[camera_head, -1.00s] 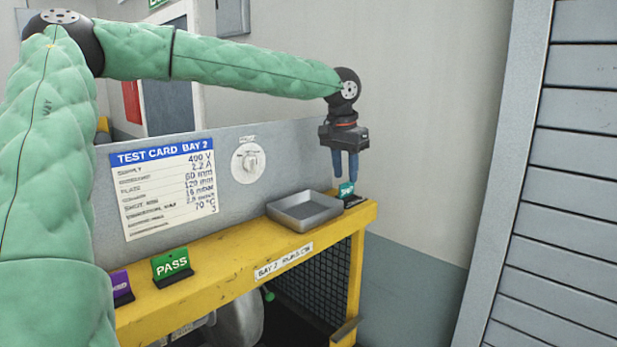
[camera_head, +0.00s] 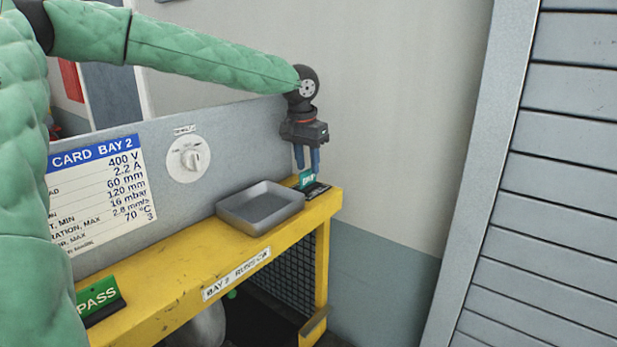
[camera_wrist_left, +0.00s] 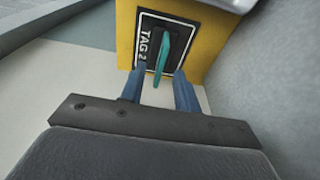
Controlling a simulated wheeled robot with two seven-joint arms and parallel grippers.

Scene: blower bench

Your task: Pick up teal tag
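The teal tag (camera_head: 307,178) stands upright in a dark holder (camera_head: 318,191) at the right end of the yellow bench. In the left wrist view the tag (camera_wrist_left: 162,58) shows edge-on above a dark plate marked "TAG 2" (camera_wrist_left: 146,45). My left gripper (camera_head: 307,160) points down just above the tag. Its two blue fingers are apart, one on each side of the tag's line in the left wrist view (camera_wrist_left: 158,88), with a gap to the tag. The left gripper is empty. My right gripper is not in view.
A grey metal tray (camera_head: 262,207) sits on the yellow bench (camera_head: 215,262) left of the tag. A green PASS tag (camera_head: 100,298) stands further left. A grey panel with a test card (camera_head: 100,190) and a knob (camera_head: 189,160) rises behind. A slatted shutter (camera_head: 550,200) is at right.

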